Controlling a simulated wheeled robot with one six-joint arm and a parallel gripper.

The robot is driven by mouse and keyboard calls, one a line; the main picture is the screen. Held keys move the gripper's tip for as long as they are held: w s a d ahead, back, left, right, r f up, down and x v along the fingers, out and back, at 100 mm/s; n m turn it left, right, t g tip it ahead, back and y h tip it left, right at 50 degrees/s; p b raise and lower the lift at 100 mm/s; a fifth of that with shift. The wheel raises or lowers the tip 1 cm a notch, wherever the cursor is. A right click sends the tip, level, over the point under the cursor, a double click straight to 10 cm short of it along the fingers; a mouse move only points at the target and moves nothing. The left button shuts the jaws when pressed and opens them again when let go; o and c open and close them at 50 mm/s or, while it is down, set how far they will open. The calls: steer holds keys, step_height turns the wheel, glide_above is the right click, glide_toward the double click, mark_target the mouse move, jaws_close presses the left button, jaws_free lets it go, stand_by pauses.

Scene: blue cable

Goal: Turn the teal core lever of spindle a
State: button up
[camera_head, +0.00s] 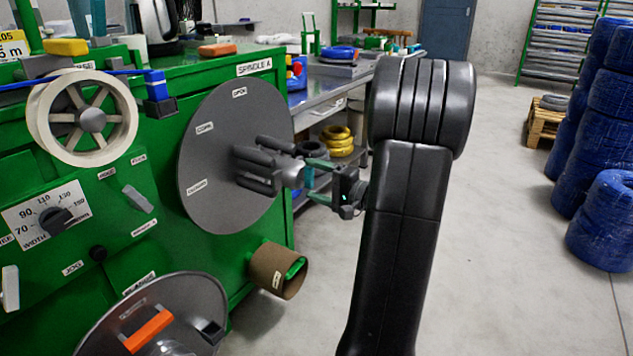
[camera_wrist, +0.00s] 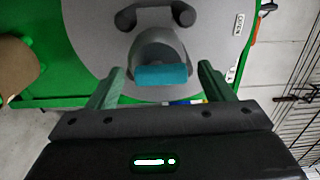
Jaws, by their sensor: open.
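Spindle A is a large grey disc (camera_head: 215,150) on the front of the green machine, under a "SPINDLE A" label. A dark grey core with several prongs (camera_head: 262,172) sticks out of its middle. In the wrist view the teal core lever (camera_wrist: 162,75) is a short bar lying crosswise on the end of the grey hub (camera_wrist: 158,48). My gripper (camera_wrist: 162,84) is open, with one green finger to the left and one to the right of the lever, and a gap shows on each side.
A cream spoked wheel (camera_head: 38,125) with a blue cable is at the upper left. A cardboard tube (camera_head: 268,270) sticks out below the disc. Another grey disc with an orange handle (camera_head: 150,328) is at lower left. Floor to the right is clear, up to blue coils (camera_head: 603,215).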

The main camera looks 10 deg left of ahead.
steer(key=p+v, duration=0.3)
steer(key=v, duration=1)
steer(key=shift+d+p, duration=0.3)
steer(key=shift+d, duration=0.05)
steer(key=shift+a, duration=0.1)
steer(key=b+x, duration=0.3)
steer(key=x, duration=1)
steer(key=shift+a+b, duration=0.35)
steer(key=shift+d, duration=0.15)
